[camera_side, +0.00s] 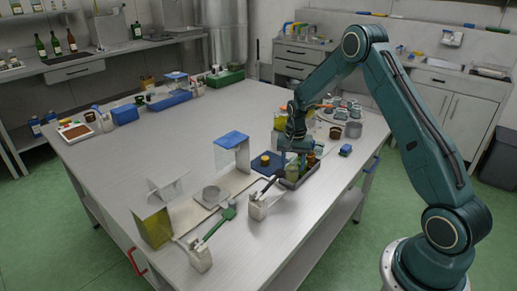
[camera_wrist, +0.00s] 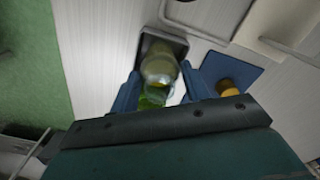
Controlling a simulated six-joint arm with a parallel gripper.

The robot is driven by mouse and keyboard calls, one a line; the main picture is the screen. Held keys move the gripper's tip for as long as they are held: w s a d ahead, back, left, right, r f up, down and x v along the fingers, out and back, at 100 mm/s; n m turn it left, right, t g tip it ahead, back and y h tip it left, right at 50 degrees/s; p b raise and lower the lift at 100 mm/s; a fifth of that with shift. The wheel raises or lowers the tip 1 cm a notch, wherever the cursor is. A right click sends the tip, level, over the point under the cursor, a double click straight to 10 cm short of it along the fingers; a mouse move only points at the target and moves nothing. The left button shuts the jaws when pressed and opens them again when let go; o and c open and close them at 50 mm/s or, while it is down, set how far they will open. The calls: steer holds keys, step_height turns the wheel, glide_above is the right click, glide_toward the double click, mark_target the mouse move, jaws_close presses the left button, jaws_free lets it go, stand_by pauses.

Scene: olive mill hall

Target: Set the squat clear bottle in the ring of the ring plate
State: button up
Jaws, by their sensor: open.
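In the side view my gripper (camera_side: 300,150) points down over a dark tray (camera_side: 291,186) holding small bottles, one greenish and one amber (camera_side: 311,160). In the wrist view my gripper (camera_wrist: 160,72) has its blue fingers apart, one on each side of a clear rounded bottle (camera_wrist: 160,66), which looks like the squat clear bottle. Green glass (camera_wrist: 152,98) shows just below it. I cannot tell whether the fingers touch the bottle.
A blue mat (camera_wrist: 236,70) with a yellow-topped item (camera_wrist: 228,88) lies beside the tray. A blue-topped stand (camera_side: 232,139) and a white holder with a dark handle (camera_side: 262,203) are close by. The table's left middle is clear.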

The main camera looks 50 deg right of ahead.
steer(key=shift+f, duration=0.1)
steer(key=shift+c, duration=0.3)
steer(key=c, duration=0.3)
steer(key=shift+r, duration=0.2)
stand_by(0.4)
steer(key=shift+r, duration=3.15)
